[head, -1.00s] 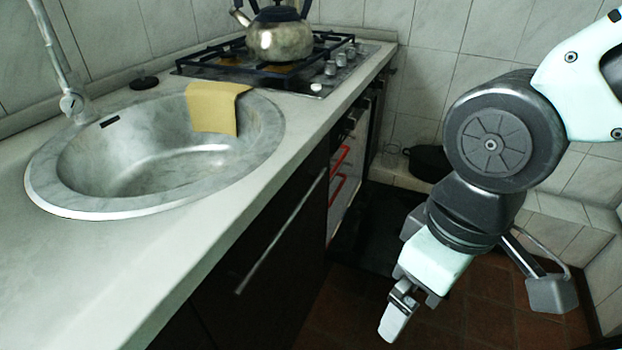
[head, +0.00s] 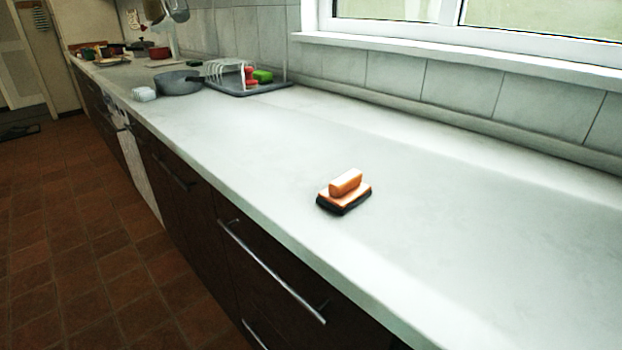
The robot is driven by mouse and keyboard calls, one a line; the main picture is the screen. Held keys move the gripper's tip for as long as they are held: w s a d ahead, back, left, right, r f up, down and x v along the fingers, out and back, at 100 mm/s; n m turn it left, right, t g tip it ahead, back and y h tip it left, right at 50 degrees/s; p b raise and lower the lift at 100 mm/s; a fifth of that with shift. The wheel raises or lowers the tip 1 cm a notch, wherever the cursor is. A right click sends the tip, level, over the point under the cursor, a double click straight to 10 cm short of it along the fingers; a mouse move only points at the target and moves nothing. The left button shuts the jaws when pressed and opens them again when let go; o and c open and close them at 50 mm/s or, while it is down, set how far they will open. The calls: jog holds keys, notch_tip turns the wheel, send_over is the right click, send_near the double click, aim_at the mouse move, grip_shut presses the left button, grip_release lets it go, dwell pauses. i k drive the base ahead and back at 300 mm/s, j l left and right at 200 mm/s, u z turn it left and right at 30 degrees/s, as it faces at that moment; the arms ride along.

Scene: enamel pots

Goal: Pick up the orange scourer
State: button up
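The orange scourer (head: 344,193) lies on the pale worktop (head: 460,220), near the middle of the head view. It has a flat orange body with a dark underside and a raised orange block on top. It sits a little back from the worktop's front edge, with nothing touching it. My gripper and arm are not in view now.
The worktop around the scourer is clear. Farther left stand a grey pan (head: 180,83) and a dish rack (head: 235,80) with red and green things. Dark drawers (head: 260,260) with metal handles are below the front edge. Open tiled floor (head: 80,250) lies at left.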

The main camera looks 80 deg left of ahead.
aim_at(345, 192)
jog(key=u, duration=2.2)
